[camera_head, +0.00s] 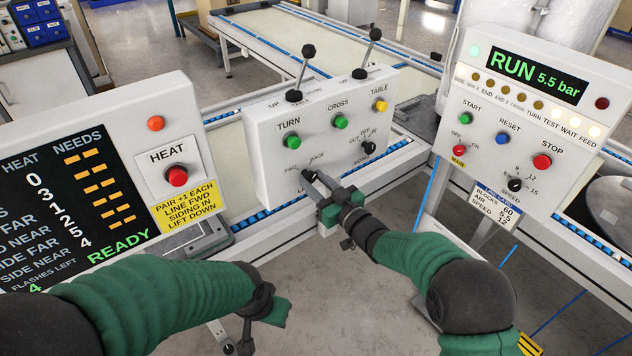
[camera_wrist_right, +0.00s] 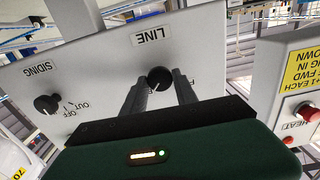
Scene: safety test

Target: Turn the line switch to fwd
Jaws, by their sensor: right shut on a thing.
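The line switch is a small black knob low on the white middle control box (camera_head: 262,140), between the FWD mark on the left and the BACK mark on the right. My right gripper (camera_head: 312,178) is at this knob and mostly hides it in the head view. In the right wrist view the knob (camera_wrist_right: 159,78) sits between the tips of my right gripper (camera_wrist_right: 160,88), below the LINE label, and the fingers are shut on it. Which mark the knob points to cannot be told. My left gripper (camera_head: 272,308) hangs low in front, away from the boxes; its fingers are unclear.
The middle box also has TURN (camera_head: 293,142), CROSS (camera_head: 340,122) and TABLE (camera_head: 380,105) buttons, two levers on top and a siding knob (camera_head: 369,148). A HEAT panel (camera_head: 165,158) stands left, with a READY display. A RUN panel (camera_head: 540,130) stands right.

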